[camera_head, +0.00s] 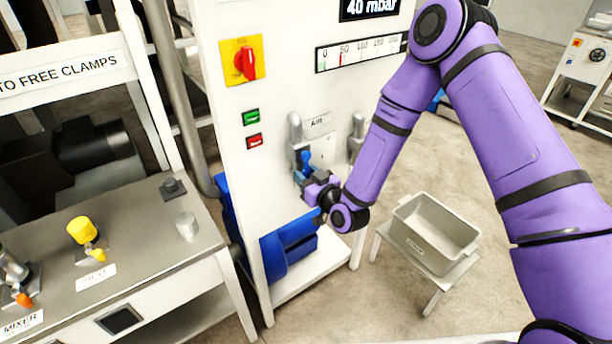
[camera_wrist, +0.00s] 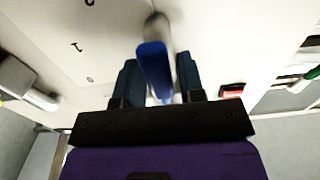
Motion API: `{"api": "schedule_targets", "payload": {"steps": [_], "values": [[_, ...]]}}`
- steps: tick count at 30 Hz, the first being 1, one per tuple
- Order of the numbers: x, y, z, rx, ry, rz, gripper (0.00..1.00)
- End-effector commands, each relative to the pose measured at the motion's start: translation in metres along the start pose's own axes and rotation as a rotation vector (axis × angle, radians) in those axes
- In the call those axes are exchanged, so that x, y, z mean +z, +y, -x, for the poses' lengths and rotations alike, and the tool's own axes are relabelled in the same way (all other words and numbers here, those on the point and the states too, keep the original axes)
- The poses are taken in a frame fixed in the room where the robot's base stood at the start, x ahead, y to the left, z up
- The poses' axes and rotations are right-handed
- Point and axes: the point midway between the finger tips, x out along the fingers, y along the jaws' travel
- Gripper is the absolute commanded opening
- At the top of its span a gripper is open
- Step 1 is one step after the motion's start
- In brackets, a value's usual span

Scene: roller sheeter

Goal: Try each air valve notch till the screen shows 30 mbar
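The screen (camera_head: 370,8) at the top of the white panel reads 40 mbar. The air valve's blue lever (camera_head: 306,158) is on the panel below, near the label "AIR" (camera_head: 317,122). In the wrist view the blue lever (camera_wrist: 153,68) stands between the two dark fingers of my gripper (camera_wrist: 159,75). A gap shows beside the lever, so my gripper looks open around it, not clamped. In the head view my gripper (camera_head: 308,182) is at the lever and partly covers it. Small dark notch marks (camera_wrist: 77,46) show on the panel left of the lever.
A scale with a red pointer (camera_head: 341,58) is below the screen. A red knob on yellow (camera_head: 244,63), a green button (camera_head: 250,117) and a red button (camera_head: 254,141) are to the left. A second grey pipe fitting (camera_head: 356,130) is close on the right. A grey bin (camera_head: 437,225) stands lower right.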

Motion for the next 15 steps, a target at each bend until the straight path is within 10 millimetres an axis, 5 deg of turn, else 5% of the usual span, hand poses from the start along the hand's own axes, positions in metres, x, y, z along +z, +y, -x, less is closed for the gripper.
{"api": "schedule_targets", "payload": {"steps": [5,15], "values": [[0.0000,0.0000,0.0002,0.000,0.000,0.000,0.00],[-0.0002,0.0029,0.0002,0.000,0.000,0.042,0.00]]}}
